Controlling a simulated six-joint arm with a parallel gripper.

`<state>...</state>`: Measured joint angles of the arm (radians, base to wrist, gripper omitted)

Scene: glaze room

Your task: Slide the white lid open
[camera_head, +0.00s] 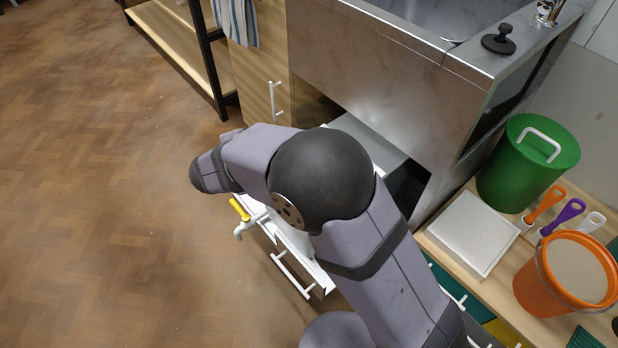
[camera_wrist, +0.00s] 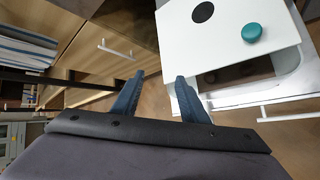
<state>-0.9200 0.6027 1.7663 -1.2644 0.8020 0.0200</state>
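The white lid (camera_wrist: 225,45) is a flat panel at the upper right of the wrist view, with a round teal knob (camera_wrist: 252,32) and a black disc (camera_wrist: 202,12) on top. It lies over a white drawer (camera_wrist: 262,98); a dark gap shows below its near edge. The drawer also shows in the head view (camera_head: 325,283), pulled out and largely behind my arm. My gripper (camera_wrist: 160,80) is open and empty, its blue fingers apart, just left of the lid's near corner. In the head view my arm hides most of the lid, and the fingers cannot be made out.
The drawer front has a white bar handle (camera_wrist: 290,116). A wooden cabinet with a handle (camera_head: 273,103) stands beside the metal sink unit (camera_head: 390,75). A green bin (camera_head: 522,165), white box (camera_head: 473,232) and orange bucket (camera_head: 548,290) crowd the right counter. Open floor lies left.

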